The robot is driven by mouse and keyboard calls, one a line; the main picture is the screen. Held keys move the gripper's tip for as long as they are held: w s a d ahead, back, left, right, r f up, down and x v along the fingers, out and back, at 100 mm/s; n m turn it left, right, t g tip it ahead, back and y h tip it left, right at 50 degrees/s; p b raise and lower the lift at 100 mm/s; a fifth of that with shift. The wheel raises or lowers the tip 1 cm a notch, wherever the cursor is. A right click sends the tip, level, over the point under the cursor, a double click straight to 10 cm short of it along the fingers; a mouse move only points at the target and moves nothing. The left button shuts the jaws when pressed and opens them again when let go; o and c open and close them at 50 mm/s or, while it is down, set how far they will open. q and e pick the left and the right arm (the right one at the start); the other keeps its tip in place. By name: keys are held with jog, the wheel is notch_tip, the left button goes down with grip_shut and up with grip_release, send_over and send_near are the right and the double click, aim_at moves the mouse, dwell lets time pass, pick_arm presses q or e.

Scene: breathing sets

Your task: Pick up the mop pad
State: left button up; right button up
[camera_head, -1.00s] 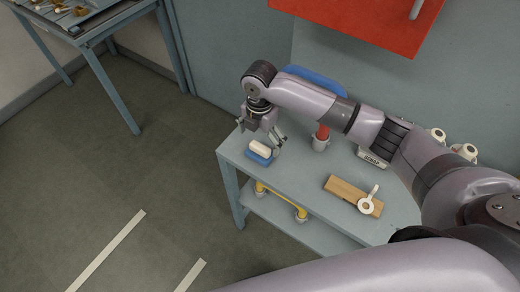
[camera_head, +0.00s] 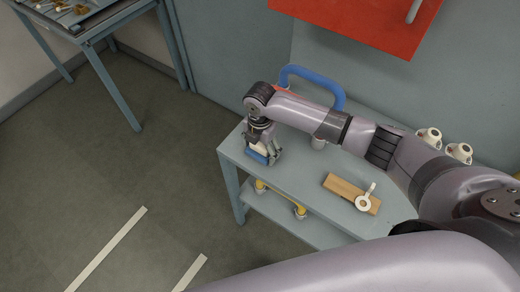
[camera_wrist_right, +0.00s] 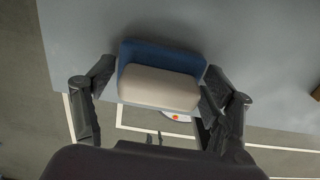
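The mop pad, a blue block with a cream upper part, lies near the left end of the grey-blue table (camera_head: 310,210). Its blue part (camera_head: 257,158) shows below my right gripper (camera_head: 262,151) in the head view; the gripper hides some of it. In the right wrist view, the pad (camera_wrist_right: 158,88) sits between the two spread fingers of the right gripper (camera_wrist_right: 160,80), one at each end. The fingers are very close to its ends; firm contact cannot be made out. The left gripper is out of view.
A wooden block (camera_head: 343,187) and a white ring-shaped piece (camera_head: 363,203) lie on the table to the right. A blue loop (camera_head: 325,77) stands behind my arm. White fittings (camera_head: 459,152) stand at the back right.

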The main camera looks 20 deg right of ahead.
aim_at(260, 145)
jog(key=c, duration=0.7)
jog(key=shift+r, duration=0.15)
notch_tip(260, 145, up, 20)
jog(key=b, duration=0.3)
jog(key=o, duration=0.6)
jog(key=c, duration=0.5)
